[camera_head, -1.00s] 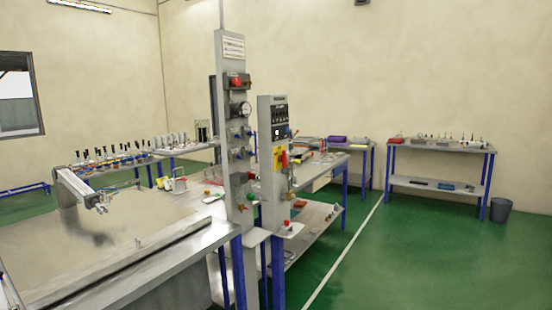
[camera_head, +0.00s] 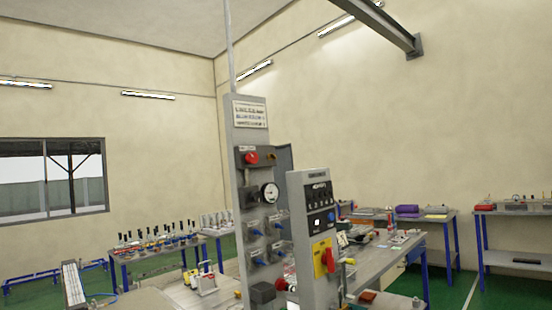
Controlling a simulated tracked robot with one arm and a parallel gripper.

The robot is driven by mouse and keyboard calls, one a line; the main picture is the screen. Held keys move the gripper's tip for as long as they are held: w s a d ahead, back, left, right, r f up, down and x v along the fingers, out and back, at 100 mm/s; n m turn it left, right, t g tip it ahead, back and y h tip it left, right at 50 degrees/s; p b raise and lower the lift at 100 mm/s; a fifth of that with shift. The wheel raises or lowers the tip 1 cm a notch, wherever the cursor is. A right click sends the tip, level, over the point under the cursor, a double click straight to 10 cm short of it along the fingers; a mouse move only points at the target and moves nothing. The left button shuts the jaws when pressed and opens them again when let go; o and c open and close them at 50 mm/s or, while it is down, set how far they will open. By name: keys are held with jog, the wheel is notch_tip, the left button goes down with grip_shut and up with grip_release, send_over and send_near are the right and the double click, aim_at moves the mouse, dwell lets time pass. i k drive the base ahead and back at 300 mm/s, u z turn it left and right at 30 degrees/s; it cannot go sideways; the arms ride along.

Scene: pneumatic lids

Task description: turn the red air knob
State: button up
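Two grey control columns stand ahead. The taller left column (camera_head: 239,190) carries a round red knob (camera_head: 251,158) on a dark box near its top, just under a white label plate. A round pressure gauge (camera_head: 269,193) sits below the red knob. The shorter right column (camera_head: 299,205) carries a red rotary switch (camera_head: 329,258) on a yellow plate. Which of the two red controls is the air knob, I cannot tell for sure. No gripper of mine is clearly in view, and nothing touches either control.
Blue knobs (camera_head: 256,232) sit on boxes lower on the left column. Workbenches with bottles (camera_head: 160,240) stand at the back left, and a bench with tools (camera_head: 385,245) stands behind the right column. A beam (camera_head: 375,22) crosses overhead. Green floor lies open at right.

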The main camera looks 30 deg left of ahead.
aim_at(251, 158)
jog(key=u, duration=0.25)
jog(key=i, duration=2)
jog(key=u, duration=0.35)
